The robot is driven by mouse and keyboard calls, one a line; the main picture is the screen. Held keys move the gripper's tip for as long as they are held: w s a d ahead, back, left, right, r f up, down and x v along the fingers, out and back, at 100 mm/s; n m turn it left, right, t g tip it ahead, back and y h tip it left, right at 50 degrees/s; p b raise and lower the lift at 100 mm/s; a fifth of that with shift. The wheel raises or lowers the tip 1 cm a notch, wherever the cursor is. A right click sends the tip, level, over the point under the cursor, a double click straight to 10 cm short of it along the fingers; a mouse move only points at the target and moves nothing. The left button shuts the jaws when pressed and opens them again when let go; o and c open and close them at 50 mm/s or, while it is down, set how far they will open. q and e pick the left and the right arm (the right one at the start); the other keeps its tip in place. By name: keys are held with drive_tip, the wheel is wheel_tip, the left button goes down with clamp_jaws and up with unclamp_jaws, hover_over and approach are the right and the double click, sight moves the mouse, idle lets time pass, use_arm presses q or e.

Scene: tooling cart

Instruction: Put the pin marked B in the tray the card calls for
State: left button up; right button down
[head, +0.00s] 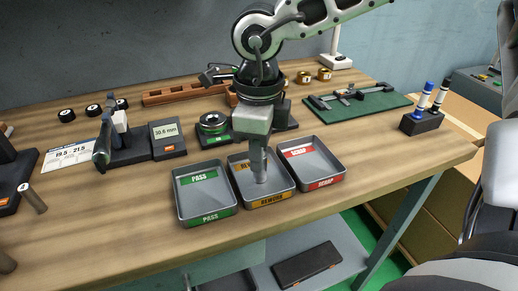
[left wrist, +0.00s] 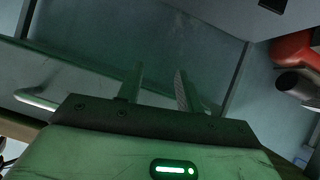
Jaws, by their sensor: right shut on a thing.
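My right gripper (head: 260,172) points down into the middle tray, marked REWORK (head: 271,201). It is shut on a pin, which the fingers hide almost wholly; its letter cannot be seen. The green-labelled PASS tray (head: 208,218) is to the left and the red-labelled SCRAP tray (head: 325,183) to the right; both look empty. The card (head: 68,155) at the left shows 19.5 - 21.5. A gauge readout (head: 167,131) beside it seems to read 30.6 mm, its first digit unclear. My left gripper (left wrist: 158,92) is open and empty in the left wrist view.
A grey metal pin (head: 33,198) lies at the left, its mark unreadable. A measuring stand (head: 117,140) is near the card. A round gauge (head: 213,124) stands behind the trays. A green mat (head: 376,103) and a marker holder (head: 421,121) are at the right.

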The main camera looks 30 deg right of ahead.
drive_tip(key=c, duration=1.2)
unclamp_jaws()
drive_tip(key=shift+c, duration=0.2)
use_arm(q)
drive_tip(key=shift+r, duration=0.1)
use_arm(e)
drive_tip(key=shift+r+p, duration=0.1)
drive_tip(key=shift+p, duration=0.2)
drive_tip(key=shift+r, duration=0.3)
use_arm(q)
drive_tip(key=shift+s+p, duration=0.15)
drive_tip(key=shift+p, duration=0.3)
use_arm(e)
wheel_tip(320, 180, up, 12)
drive_tip(key=shift+f, duration=0.25)
use_arm(q)
drive_tip(key=shift+r, duration=0.2)
